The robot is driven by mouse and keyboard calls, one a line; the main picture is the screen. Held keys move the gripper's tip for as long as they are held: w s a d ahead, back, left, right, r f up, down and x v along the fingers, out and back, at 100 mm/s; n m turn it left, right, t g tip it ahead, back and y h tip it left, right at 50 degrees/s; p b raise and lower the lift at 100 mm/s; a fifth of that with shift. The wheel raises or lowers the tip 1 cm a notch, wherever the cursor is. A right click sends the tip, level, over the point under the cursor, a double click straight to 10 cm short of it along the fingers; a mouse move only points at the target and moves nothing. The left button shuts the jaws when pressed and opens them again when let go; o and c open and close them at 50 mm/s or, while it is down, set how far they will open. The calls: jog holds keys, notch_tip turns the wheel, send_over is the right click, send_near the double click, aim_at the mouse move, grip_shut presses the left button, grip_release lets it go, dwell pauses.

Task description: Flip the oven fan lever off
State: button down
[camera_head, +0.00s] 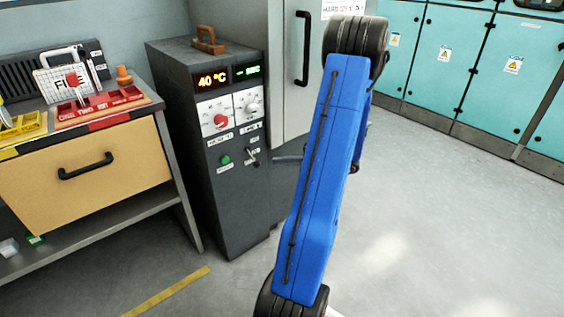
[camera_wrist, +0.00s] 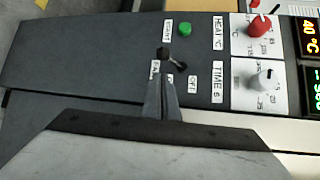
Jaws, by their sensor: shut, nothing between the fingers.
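The fan lever (camera_head: 250,158) is a small dark toggle on the front panel of the dark grey oven control cabinet (camera_head: 232,205), beside a green button (camera_head: 225,160). In the head view my blue arm hides most of the gripper.
Above the lever are a red knob (camera_head: 221,120), a white timer dial (camera_head: 249,104) and a display reading 40 °C (camera_head: 212,80). A workbench with a yellow drawer (camera_head: 85,170) stands to the left. Teal cabinets (camera_head: 440,60) line the back right. The floor at right is clear.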

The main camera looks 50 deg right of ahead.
aim_at(253, 159)
jog(key=x, duration=0.7)
dwell(0.5)
